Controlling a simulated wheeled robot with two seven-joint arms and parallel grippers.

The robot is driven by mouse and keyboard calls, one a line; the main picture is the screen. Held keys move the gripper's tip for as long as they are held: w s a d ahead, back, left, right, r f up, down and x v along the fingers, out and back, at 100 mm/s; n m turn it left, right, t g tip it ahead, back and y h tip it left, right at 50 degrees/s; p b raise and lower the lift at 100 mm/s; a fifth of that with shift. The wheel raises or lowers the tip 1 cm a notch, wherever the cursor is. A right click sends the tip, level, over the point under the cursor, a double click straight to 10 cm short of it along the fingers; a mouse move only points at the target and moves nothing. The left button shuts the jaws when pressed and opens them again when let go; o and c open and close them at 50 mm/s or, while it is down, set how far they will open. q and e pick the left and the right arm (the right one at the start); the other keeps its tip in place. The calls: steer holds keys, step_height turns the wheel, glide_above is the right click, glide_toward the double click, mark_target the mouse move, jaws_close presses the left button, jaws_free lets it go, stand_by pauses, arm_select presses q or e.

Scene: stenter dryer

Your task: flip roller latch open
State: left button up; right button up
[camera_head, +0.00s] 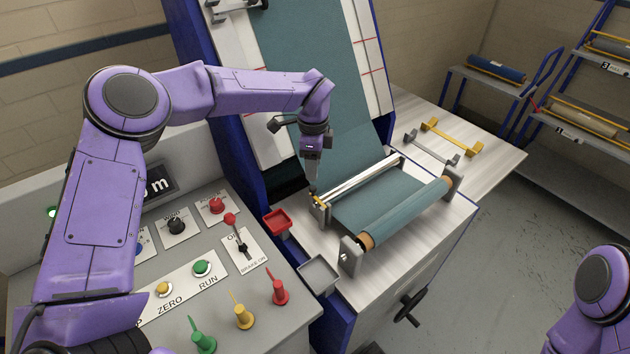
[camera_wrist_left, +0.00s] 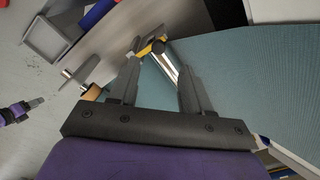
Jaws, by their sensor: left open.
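The roller latch is a small yellow-marked piece (camera_head: 320,202) on a grey bracket at the left end of the chrome roller (camera_head: 362,177). In the left wrist view the yellow latch (camera_wrist_left: 152,46) lies just beyond my fingertips, with the chrome roller (camera_wrist_left: 166,66) running behind and between the fingers. My left gripper (camera_head: 312,182) points down just above the latch. Its two fingers (camera_wrist_left: 156,75) are apart with nothing held; contact with the latch cannot be told. My right gripper (camera_wrist_left: 32,105) appears small at the left wrist view's left edge, its jaws unclear.
A teal fabric roll (camera_head: 408,214) sits in front of the chrome roller. A red tray (camera_head: 277,222) and a grey tray (camera_head: 318,275) stand left of it. The control panel (camera_head: 185,265) has knobs and a lever.

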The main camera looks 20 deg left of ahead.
mark_target(313, 188)
arm_select(q)
step_height(313, 188, down, 6)
steer(key=shift+f+p, duration=0.1)
steer(key=shift+p, duration=0.9)
steer(key=shift+f, duration=0.4)
steer(key=shift+s, duration=0.1)
